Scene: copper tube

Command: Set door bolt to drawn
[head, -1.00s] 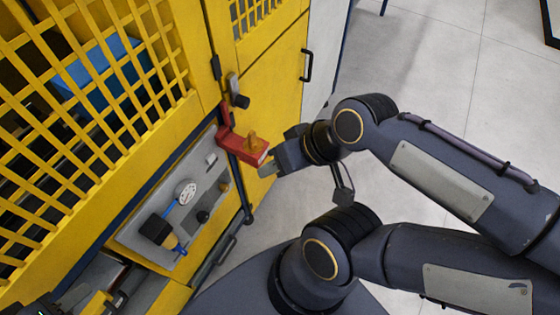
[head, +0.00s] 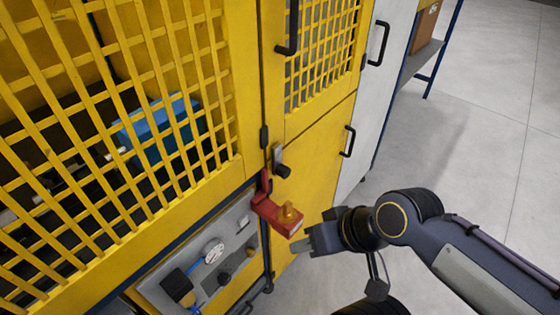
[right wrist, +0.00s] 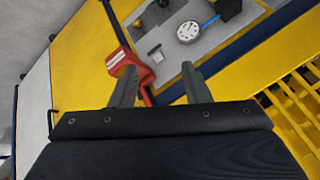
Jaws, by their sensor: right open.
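A small grey fitting with a black knob (head: 281,162) sits on the edge of the yellow door (head: 318,150); it looks like the door bolt, but I cannot tell its position. My right gripper (head: 307,240) is open and empty, just right of and below the red bracket in the head view. In the right wrist view the red bracket (right wrist: 131,66) shows beyond the open fingers (right wrist: 160,84), nearer the left one. My left gripper is not in view.
A grey panel (head: 205,265) with a gauge (head: 213,250) lies below and left of the bracket. Black handles (head: 348,141) stick out from the doors. A yellow mesh guard (head: 120,150) fills the left. Open floor (head: 490,170) lies to the right.

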